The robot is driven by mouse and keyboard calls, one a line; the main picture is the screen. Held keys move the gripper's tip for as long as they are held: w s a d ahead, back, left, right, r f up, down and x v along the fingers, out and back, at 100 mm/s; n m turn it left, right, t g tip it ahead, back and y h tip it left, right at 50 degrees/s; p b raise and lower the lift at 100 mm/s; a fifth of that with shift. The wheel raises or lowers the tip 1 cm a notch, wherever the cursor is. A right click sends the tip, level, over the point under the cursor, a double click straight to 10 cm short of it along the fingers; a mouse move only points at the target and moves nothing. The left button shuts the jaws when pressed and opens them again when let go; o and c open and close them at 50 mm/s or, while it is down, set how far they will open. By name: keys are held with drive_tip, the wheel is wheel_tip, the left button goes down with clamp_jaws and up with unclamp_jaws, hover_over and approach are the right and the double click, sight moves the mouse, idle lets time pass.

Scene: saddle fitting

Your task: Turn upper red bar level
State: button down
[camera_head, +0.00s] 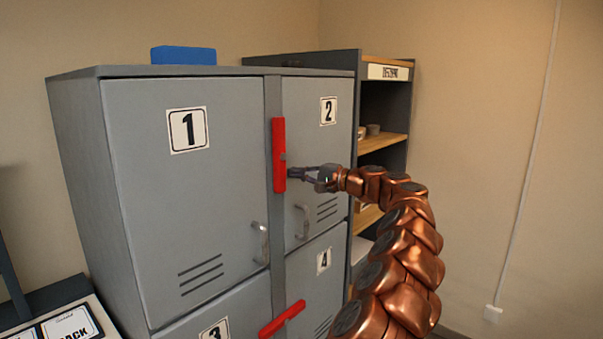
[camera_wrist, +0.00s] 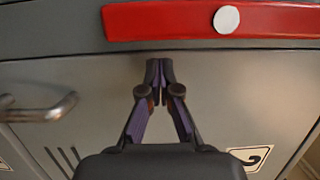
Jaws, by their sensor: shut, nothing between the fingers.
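The upper red bar (camera_head: 279,155) stands upright on the strip between door 1 and door 2 of the grey locker. In the wrist view the upper red bar (camera_wrist: 170,22) runs across the top, with a pale round pivot (camera_wrist: 226,19) on it. My gripper (camera_head: 291,173) is beside the bar's right side, at its lower half, in front of door 2. In the wrist view my gripper (camera_wrist: 160,66) has its fingertips together with nothing between them. The tips appear just short of the bar; whether they touch it I cannot tell.
A lower red bar (camera_head: 282,319) sits tilted between the lower doors. Door handles stick out on door 1 (camera_head: 261,243) and door 2 (camera_head: 303,223). A blue box (camera_head: 183,55) lies on the locker top. A shelf unit (camera_head: 384,142) stands right of the locker.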

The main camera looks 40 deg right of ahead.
drive_tip(key=shift+s+a, duration=0.15)
drive_tip(key=shift+a, duration=0.65)
